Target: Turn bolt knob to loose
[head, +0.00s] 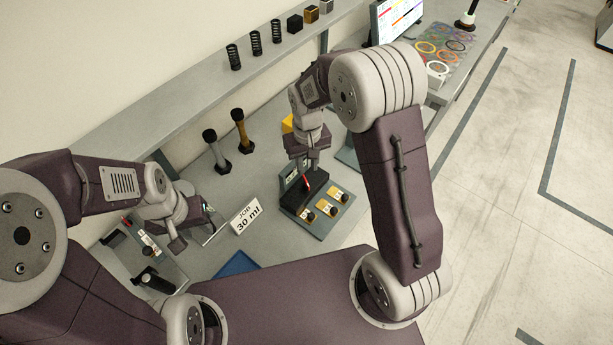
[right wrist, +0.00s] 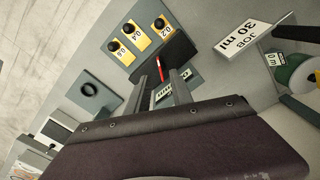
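My right gripper (head: 308,168) reaches down over a dark stand (head: 318,229) with several yellow labels and black knobs. In the right wrist view its two fingers (right wrist: 167,84) are apart, with a small label plate showing between them. A thin red lever (right wrist: 158,67) on the black block (right wrist: 180,52) lies just past the fingertips; I cannot tell whether they touch it. The black knobs (right wrist: 113,46) sit on labels reading 0.2, 0.4 and 0.6. No knob is clearly marked as the bolt knob. My left gripper (head: 178,243) hangs over the left-hand equipment; its opening is unclear.
A JOB 30 ml sign (head: 246,216) stands left of the dark stand. Two dumbbell-shaped pieces (head: 243,130) stand behind, below a shelf (head: 205,90) with springs and cubes. A blue tray (head: 236,265) lies near the front. A monitor (head: 397,17) stands at the back.

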